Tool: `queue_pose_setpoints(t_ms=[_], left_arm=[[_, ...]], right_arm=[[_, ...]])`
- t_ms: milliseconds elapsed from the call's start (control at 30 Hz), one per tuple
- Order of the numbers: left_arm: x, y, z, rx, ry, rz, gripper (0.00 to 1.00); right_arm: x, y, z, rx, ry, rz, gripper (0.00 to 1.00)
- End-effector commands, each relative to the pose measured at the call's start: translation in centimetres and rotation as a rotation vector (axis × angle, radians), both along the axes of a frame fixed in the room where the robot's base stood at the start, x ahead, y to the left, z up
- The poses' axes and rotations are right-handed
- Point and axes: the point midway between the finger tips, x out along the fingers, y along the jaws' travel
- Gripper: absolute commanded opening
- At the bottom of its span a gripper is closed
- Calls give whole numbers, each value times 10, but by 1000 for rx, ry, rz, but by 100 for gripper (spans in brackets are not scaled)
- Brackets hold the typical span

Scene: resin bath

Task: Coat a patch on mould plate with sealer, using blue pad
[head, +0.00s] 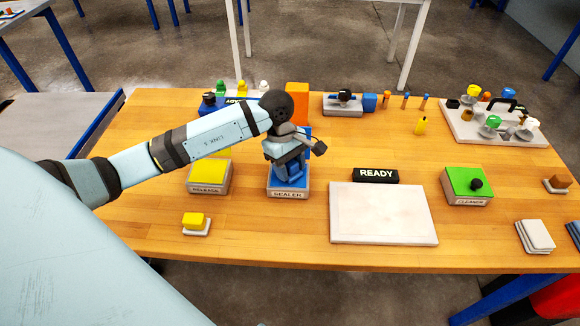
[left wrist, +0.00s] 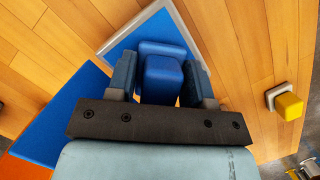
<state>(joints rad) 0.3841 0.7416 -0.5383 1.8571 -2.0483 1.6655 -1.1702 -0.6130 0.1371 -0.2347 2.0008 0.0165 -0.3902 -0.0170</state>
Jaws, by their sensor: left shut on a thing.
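My left gripper (head: 289,160) is over the sealer bath (head: 288,194), a grey-rimmed tray of blue labelled SEALER. In the left wrist view, its fingers (left wrist: 162,85) are shut on the blue pad (left wrist: 163,76), gripping its block-shaped handle. The pad is over the blue bath (left wrist: 118,52); I cannot tell whether it touches the surface. The mould plate (head: 383,213), a flat whitish slab, lies on the table to the right of the bath. A faint outline shows on its top. My right gripper is in neither view.
A yellow RELEASE bath (head: 209,176) stands left of the sealer, with a yellow pad (head: 195,221) in front. A black READY sign (head: 377,175) stands behind the plate. A green CLEANER bath (head: 467,186) is at right. An orange block (head: 297,95) stands behind my arm.

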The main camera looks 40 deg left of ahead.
Motion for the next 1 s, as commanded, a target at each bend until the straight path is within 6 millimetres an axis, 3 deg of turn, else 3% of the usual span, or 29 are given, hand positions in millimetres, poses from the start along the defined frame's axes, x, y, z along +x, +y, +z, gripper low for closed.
queue_pose_setpoints(t_ms=[700,1000], left_arm=[[1,1,60,1,-3,1,28],[0,0,61,1,-2,1,28]], right_arm=[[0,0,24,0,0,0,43],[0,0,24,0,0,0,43]])
